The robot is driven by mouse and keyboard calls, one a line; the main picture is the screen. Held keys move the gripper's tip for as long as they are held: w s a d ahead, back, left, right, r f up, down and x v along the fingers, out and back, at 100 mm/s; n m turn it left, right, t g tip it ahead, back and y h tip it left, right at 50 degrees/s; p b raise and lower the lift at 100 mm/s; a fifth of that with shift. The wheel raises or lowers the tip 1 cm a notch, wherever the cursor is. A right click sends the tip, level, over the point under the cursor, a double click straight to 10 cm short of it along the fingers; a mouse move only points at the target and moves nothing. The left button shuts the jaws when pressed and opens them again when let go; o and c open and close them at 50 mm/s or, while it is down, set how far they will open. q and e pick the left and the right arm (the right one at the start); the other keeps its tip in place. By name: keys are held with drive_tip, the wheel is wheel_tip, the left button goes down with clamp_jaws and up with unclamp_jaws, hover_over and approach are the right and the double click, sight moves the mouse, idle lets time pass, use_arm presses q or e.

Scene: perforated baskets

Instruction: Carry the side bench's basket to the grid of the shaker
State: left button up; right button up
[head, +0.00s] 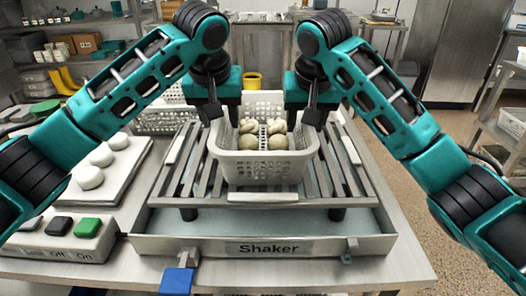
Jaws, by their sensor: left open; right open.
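A white perforated basket (263,168) holding several pale round lumps (264,134) is over the middle of the slatted grid (330,172) of the shaker (268,248). It looks upright and resting on the slats, inside the front stop bar. My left gripper (212,112) is open at the basket's left rim. My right gripper (314,115) is open at its right rim. Both point down; I cannot tell whether their fingers touch the rim. Another white perforated basket (512,124) is partly in view on a side bench at the right edge.
A white board (120,175) with several round white pieces lies left of the shaker. A control box (62,238) with green and dark buttons stands at front left.

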drive_tip(key=v, duration=1.1)
drive_tip(key=shift+s+r, duration=0.1)
drive_tip(key=shift+r, duration=0.25)
use_arm(q)
drive_tip(key=v, duration=1.1)
drive_tip(key=shift+s+r, duration=0.2)
drive_tip(key=shift+r, duration=0.15)
use_arm(e)
drive_tip(key=shift+r, duration=0.15)
use_arm(q)
drive_tip(key=shift+s+f, duration=0.1)
use_arm(e)
drive_tip(key=shift+s, duration=0.15)
